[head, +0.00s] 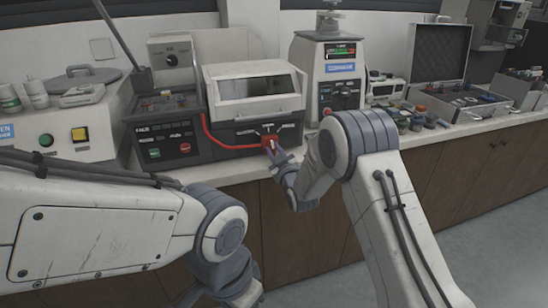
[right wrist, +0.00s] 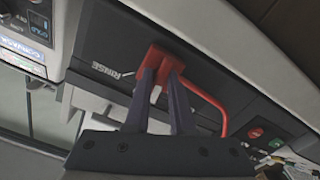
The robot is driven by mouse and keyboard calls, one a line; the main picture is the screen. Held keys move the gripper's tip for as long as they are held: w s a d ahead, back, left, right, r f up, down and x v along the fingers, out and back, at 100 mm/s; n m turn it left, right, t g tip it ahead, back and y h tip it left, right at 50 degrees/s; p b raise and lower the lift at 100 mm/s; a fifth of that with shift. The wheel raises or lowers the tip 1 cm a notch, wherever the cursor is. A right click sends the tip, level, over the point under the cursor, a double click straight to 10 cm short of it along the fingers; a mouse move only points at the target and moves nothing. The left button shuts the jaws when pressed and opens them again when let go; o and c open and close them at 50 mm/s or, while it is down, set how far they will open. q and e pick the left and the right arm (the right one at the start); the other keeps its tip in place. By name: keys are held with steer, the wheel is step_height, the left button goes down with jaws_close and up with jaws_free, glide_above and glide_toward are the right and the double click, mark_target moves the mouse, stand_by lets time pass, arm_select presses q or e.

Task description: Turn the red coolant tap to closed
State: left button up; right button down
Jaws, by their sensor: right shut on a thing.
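The red coolant tap (head: 269,142) is on the front panel of the dark machine with a clear-windowed lid, at the right end of a red hose. In the right wrist view the red tap (right wrist: 160,62) lies between the fingertips of my right gripper (right wrist: 158,78), which is shut on it. In the head view my right gripper (head: 274,150) reaches the tap from the front right and partly covers it. Small white labels stand around the tap; one reads RINSE in the wrist view. My left arm shows at the lower left, but its fingers are not in view.
The red hose (head: 212,137) runs along the machine front, left of the tap. A control box with a green button (head: 154,153) stands left. A press with a green display (head: 341,50) stands right. Small jars and an open case (head: 440,55) lie farther right on the bench.

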steer(key=n+b, duration=0.6)
steer(key=n, duration=0.1)
steer(key=shift+f, duration=0.2)
steer(key=n+b, duration=0.2)
steer(key=n, duration=0.1)
steer(key=shift+n, duration=0.4)
steer(key=shift+r+n+b, duration=0.15)
steer(key=shift+n+b, duration=0.8)
steer(key=shift+n, duration=0.15)
steer(key=c, duration=0.8)
jaws_free()
steer(key=shift+o, duration=0.2)
steer(key=v, duration=1)
steer(key=shift+s, duration=0.25)
